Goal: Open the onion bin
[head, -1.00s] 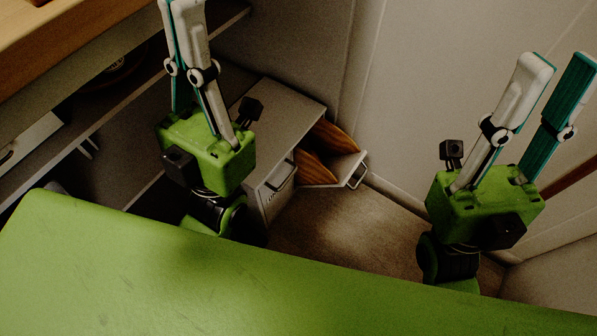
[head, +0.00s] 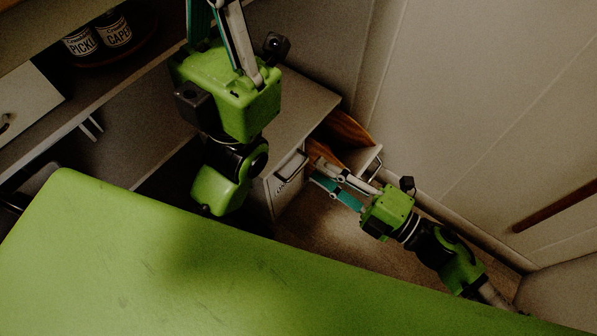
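The onion bin (head: 288,181) appears to be the white-fronted bin under the grey cabinet top (head: 305,108); its dark label is only partly readable. Beside it on the right, a bin or drawer (head: 370,160) stands pulled out, with brown, wood-coloured pieces (head: 347,128) in it. My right gripper (head: 314,171) points left, its fingers apart in front of these bins; contact with either cannot be made out. My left gripper (head: 218,22) is above and left of the bins, pointing up, its fingertips beyond the top edge.
A green surface (head: 130,270) fills the lower left. Dark jars with white labels (head: 112,32) stand on the shelf at upper left. A pale wall (head: 470,100) with a brown bar (head: 555,207) closes the right side. Carpeted floor (head: 320,222) lies below the bins.

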